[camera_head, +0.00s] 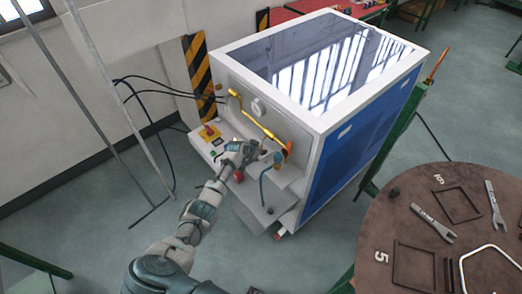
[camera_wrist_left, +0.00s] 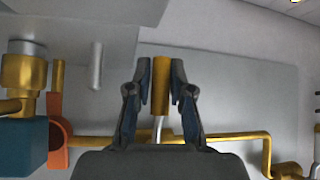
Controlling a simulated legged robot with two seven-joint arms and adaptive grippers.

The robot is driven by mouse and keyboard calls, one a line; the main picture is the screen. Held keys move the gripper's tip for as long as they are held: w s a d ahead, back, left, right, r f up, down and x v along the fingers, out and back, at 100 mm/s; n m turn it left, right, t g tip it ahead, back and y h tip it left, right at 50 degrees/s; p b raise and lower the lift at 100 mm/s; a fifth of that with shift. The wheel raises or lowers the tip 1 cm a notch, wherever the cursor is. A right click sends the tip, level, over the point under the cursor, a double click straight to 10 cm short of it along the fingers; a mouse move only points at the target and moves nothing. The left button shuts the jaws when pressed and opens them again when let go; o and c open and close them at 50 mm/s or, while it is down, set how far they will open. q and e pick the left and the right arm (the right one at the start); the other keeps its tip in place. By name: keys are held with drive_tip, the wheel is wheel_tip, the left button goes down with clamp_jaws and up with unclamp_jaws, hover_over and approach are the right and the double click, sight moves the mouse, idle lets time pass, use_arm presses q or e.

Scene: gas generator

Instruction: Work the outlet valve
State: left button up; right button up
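The generator's front panel carries a yellow pipe (camera_head: 262,124) and an orange lever (camera_head: 288,150) at its right end. My left gripper (camera_head: 262,154) is in front of this panel, left of the orange lever. In the left wrist view, my left gripper (camera_wrist_left: 161,78) has its fingers apart, one on each side of a yellow cylindrical handle (camera_wrist_left: 161,88) on a pale stem. I cannot tell whether the fingers touch it. An orange lever (camera_wrist_left: 56,115) stands left of the fingers, by a brass fitting (camera_wrist_left: 24,75) and a teal block (camera_wrist_left: 24,146). Which part is the outlet valve is unclear. My right gripper is out of view.
The generator cabinet (camera_head: 345,125) has a glassy top and blue side. A control box with a red button (camera_head: 208,131) sits left of the gripper. A round table (camera_head: 400,225) with wrenches and frames stands at the right.

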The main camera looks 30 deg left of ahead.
use_arm(q)
drive_tip(key=o, duration=0.3)
drive_tip(key=shift+s+f, duration=0.2)
drive_tip(key=shift+f, duration=0.25)
drive_tip(key=shift+w+a+r, duration=0.1)
drive_tip(key=shift+w, duration=0.05)
drive_tip(key=shift+r, duration=0.2)
